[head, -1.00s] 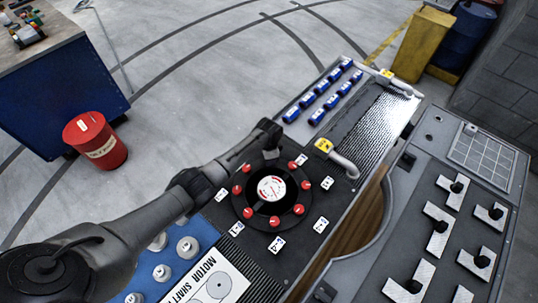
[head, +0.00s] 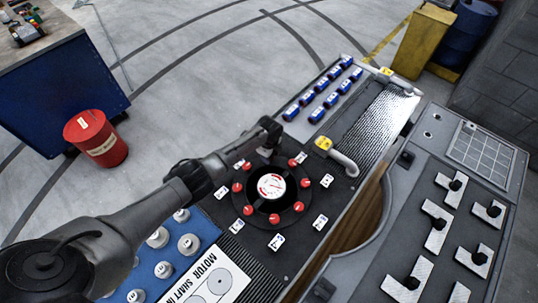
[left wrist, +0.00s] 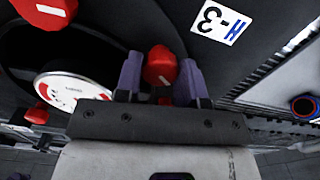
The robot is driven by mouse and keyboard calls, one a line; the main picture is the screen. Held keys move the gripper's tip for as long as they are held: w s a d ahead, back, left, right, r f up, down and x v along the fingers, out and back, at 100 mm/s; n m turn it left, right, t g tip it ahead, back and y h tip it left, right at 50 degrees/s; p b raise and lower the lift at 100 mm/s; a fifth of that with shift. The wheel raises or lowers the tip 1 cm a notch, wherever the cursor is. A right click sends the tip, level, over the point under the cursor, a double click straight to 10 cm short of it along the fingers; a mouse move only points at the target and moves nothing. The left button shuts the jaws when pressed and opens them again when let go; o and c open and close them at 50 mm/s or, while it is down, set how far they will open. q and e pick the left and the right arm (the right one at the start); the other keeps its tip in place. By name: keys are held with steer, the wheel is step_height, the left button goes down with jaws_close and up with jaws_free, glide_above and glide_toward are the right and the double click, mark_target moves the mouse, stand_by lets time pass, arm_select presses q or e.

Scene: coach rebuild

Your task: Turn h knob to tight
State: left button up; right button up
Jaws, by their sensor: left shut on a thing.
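A round black dial plate (head: 257,208) carries a ring of several red knobs around a white gauge (head: 271,186). My left gripper (head: 268,143) is over the far side of this ring in the head view and hides the knob under it. In the left wrist view, my left gripper (left wrist: 161,80) has its two fingers shut on a red knob (left wrist: 160,64), one on each side. A white label reading H-3 (left wrist: 221,22) lies just beside this knob. The held knob's white mark is mostly hidden, so its setting cannot be read. My right gripper is not in view.
Blue cylinders (head: 318,114) stand in rows beyond the dial, near a pipe with a yellow tag (head: 323,143). A grey panel with metal brackets (head: 437,226) is at right. A blue tray with white knobs (head: 162,269) is at lower left. A red drum (head: 95,138) stands on the floor.

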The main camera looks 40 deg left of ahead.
arm_select(q)
steer(key=shift+m, duration=0.6)
steer(key=o, duration=0.9)
steer(key=shift+r+p, duration=0.8)
steer(key=shift+r, duration=6.15)
